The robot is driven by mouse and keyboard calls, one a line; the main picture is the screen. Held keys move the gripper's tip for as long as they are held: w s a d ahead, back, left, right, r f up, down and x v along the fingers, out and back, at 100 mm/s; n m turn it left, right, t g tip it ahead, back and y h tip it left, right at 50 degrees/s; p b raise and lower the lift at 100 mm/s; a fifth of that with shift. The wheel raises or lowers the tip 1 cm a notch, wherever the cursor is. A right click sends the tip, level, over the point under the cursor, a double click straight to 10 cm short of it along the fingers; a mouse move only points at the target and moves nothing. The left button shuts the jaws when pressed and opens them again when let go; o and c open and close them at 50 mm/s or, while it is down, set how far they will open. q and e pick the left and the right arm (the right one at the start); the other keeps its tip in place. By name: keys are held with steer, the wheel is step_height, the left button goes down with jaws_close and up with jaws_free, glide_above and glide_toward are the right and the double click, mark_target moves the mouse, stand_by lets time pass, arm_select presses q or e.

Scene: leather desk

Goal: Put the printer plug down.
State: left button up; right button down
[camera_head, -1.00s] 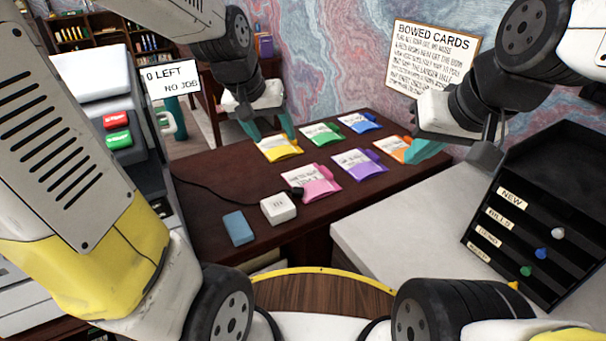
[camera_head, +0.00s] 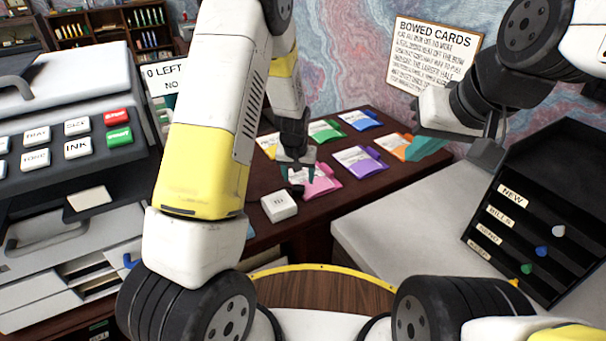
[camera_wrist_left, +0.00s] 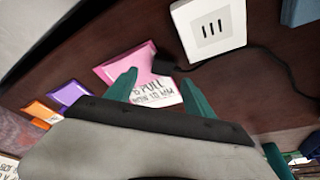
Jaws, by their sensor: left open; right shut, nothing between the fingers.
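The black printer plug (camera_wrist_left: 166,64) lies at the edge of the pink card (camera_wrist_left: 146,68) in the left wrist view, beside the white socket box (camera_wrist_left: 210,28) and apart from its slots. The plug also shows as a dark lump (camera_head: 297,190) in the head view. Its dark cable (camera_wrist_left: 272,62) runs away past the socket box. My left gripper (camera_head: 297,173) is open above the pink card, its teal fingertips (camera_wrist_left: 158,78) spread on either side of the plug's near end. Whether they touch the plug I cannot tell. My right gripper (camera_head: 420,152) is shut and empty by the orange card.
Purple (camera_head: 360,160), green (camera_head: 325,130), blue (camera_head: 360,120) and orange (camera_head: 396,146) cards lie on the dark desk. The printer (camera_head: 70,150) stands left. A black labelled rack (camera_head: 535,215) stands right on a pale surface (camera_head: 385,235). My left arm hides part of the desk.

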mark_target(298, 187)
arm_select(q)
steer(key=x, duration=0.5)
steer(key=shift+s+a+f, duration=0.1)
steer(key=shift+s+a, duration=0.1)
jaws_close()
